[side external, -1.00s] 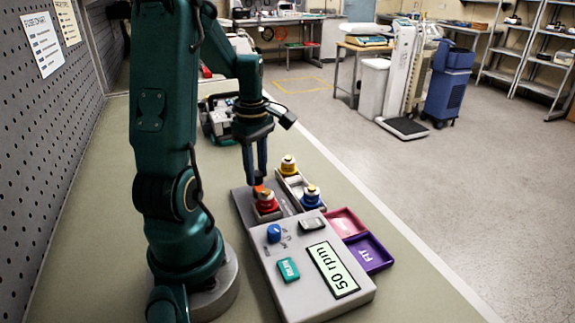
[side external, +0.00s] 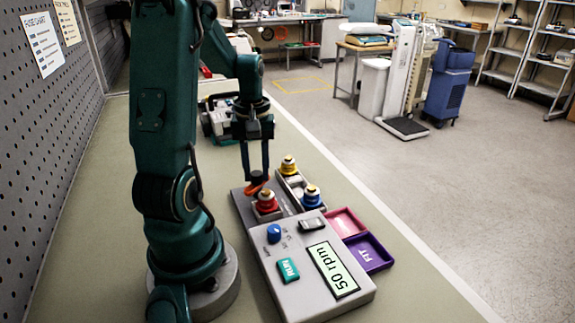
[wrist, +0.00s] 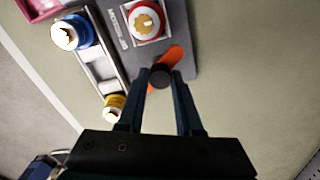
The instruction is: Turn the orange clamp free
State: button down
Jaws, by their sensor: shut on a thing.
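The orange clamp (side external: 254,189) is a bar with a dark round knob, at the far end of the grey pump just behind the red cartridge (side external: 266,202). In the wrist view the orange clamp (wrist: 172,57) runs at a slant beneath the black knob (wrist: 160,76). My gripper (side external: 256,177) points down over it, its two fingers shut on the clamp's knob. In the wrist view my gripper (wrist: 161,84) has a fingertip on each side of the knob. The fingers and knob hide part of the bar.
The blue cartridge (side external: 311,196) and yellow cartridge (side external: 288,165) sit in a rack right of the red one. The pump's display (side external: 332,270) reads 50 rpm. A pink tray (side external: 346,222) and a purple tray (side external: 370,252) lie at its right. Another device (side external: 220,118) stands farther back.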

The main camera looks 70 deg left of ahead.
aim_at(257, 173)
jog(key=m, duration=0.7)
dwell(0.6)
jog(key=c, duration=0.6)
grip_release()
jog(key=shift+r, duration=2.6)
